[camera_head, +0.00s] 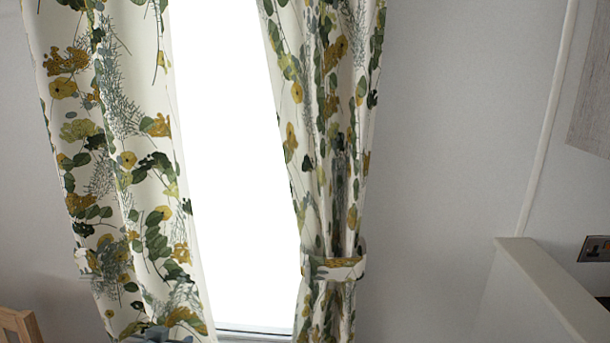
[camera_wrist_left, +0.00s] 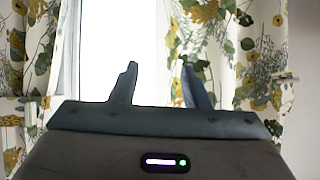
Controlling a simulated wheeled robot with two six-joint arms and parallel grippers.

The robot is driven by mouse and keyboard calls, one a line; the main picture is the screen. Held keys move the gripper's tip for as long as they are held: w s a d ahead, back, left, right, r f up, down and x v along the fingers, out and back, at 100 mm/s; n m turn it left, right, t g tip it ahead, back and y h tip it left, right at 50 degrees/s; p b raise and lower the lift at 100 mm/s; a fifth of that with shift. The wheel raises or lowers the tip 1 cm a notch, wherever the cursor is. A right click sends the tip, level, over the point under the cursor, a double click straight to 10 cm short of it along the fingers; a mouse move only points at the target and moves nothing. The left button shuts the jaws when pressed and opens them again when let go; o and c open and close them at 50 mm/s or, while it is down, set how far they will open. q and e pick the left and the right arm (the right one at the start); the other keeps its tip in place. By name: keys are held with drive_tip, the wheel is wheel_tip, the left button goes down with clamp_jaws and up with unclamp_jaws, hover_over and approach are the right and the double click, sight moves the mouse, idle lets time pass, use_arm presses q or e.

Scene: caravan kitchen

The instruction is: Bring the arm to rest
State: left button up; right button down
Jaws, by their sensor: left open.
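My left gripper (camera_wrist_left: 158,78) shows in the left wrist view with its two dark fingers apart and nothing between them. It points toward a bright window (camera_wrist_left: 117,35) and patterned curtains (camera_wrist_left: 235,50). In the head view only a small grey-blue part of the left gripper (camera_head: 158,334) shows at the bottom edge, in front of the left curtain (camera_head: 115,150). The rest of that arm is out of the picture. My right gripper is in neither view.
The bright window (camera_head: 235,170) stands between the left curtain and a tied-back right curtain (camera_head: 335,150). A wooden chair-like corner (camera_head: 20,325) is at lower left. A pale partition (camera_head: 545,285) and a wall socket (camera_head: 595,249) are at lower right.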

use_arm(q)
drive_tip(key=s+f+g, duration=0.3)
drive_tip(key=s+f, duration=0.3)
drive_tip(key=s, duration=0.4)
drive_tip(key=s+f+g, duration=0.2)
drive_tip(key=s+f, duration=0.3)
drive_tip(key=s, duration=0.5)
drive_tip(key=s+f+g, duration=0.3)
drive_tip(key=s+f, duration=0.3)
drive_tip(key=s, duration=0.4)
wheel_tip(320, 180, down, 31)
drive_tip(key=a+y, duration=0.1)
drive_tip(key=a, duration=0.2)
drive_tip(key=s+a+f+g+b, duration=0.1)
drive_tip(key=s+f, duration=1.7)
drive_tip(key=f, duration=0.1)
drive_tip(key=shift+f+g+b, duration=0.3)
drive_tip(key=shift+f+g, duration=0.05)
drive_tip(key=shift+g, duration=0.05)
drive_tip(key=shift+s, duration=0.1)
drive_tip(key=shift+n, duration=0.3)
